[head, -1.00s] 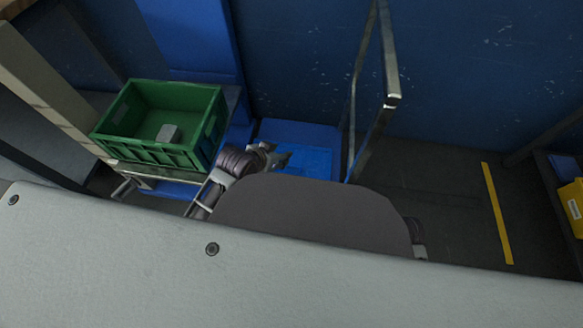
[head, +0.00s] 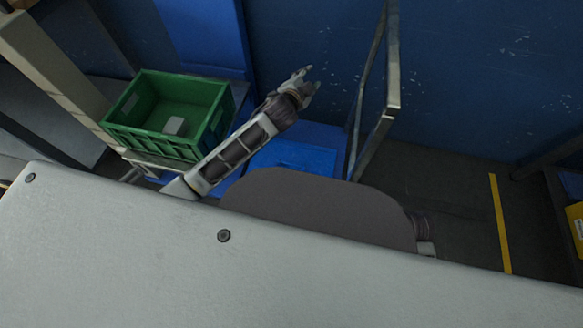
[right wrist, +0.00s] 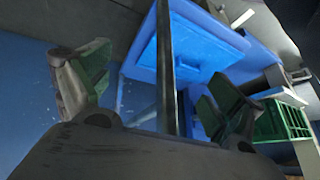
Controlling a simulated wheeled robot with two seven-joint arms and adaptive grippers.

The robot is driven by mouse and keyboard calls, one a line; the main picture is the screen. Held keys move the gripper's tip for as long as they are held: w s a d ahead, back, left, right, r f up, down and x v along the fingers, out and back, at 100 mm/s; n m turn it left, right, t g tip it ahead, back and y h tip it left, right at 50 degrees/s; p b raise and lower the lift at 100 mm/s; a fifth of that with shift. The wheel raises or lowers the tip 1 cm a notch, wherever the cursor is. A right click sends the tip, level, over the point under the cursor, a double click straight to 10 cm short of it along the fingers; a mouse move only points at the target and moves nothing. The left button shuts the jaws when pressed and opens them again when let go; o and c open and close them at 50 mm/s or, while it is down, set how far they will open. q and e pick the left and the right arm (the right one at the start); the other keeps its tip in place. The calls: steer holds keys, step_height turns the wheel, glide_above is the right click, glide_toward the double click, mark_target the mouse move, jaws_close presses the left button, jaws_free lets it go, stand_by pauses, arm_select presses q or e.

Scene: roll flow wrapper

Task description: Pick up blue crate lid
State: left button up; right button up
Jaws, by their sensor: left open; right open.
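The blue crate lid (head: 305,157), a flat blue piece with a raised rectangle, lies low beyond my grey front; my body hides its near edge. In the right wrist view what looks like the same blue lid (right wrist: 203,48) shows beyond the fingers, partly behind a metal post. My left gripper (head: 308,80) is open and empty, out past the lid's far edge near the blue wall, apart from the lid. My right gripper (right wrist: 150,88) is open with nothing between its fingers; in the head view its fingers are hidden.
A green crate (head: 166,144) with a small grey block (head: 174,126) inside stands on a cart at the left. A metal frame (head: 391,75) rises just right of the lid. A blue wall (head: 460,80) closes the back. Dark floor with a yellow stripe (head: 500,222) is at the right.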

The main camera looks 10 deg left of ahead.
arm_select(q)
steer(key=w+d+r+m+t+h, duration=0.1)
steer(key=w+d+m+h, duration=0.15)
steer(key=m, duration=0.65)
steer(key=w+d+m+h, duration=0.2)
steer(key=w+m+h, duration=0.2)
steer(key=m, duration=0.4)
step_height(320, 180, down, 12)
steer(key=s+m+g+h+p, duration=0.1)
steer(key=s+m+g+h, duration=0.15)
steer(key=m+g, duration=0.75)
steer(key=s+a+f+m+g+y, duration=0.2)
steer(key=s+a+f+m+y, duration=0.1)
steer(key=s+a+f+m, duration=0.3)
steer(key=s+a+f+m+g+y, duration=0.3)
steer(key=s+a+f+m, duration=0.3)
steer(key=f, duration=0.5)
steer(key=a+m, duration=0.1)
steer(key=m, duration=0.1)
steer(key=shift+s+a+f+m+y, duration=0.2)
steer(key=shift+s+a+m+y, duration=0.05)
steer(key=shift+s+m+y, duration=0.15)
arm_select(e)
steer(key=shift+g+h, duration=0.6)
steer(key=shift+g, duration=0.3)
steer(key=s+d+r, duration=0.2)
steer(key=r, duration=0.1)
steer(key=shift+s+r, duration=0.1)
steer(key=shift+s, duration=0.25)
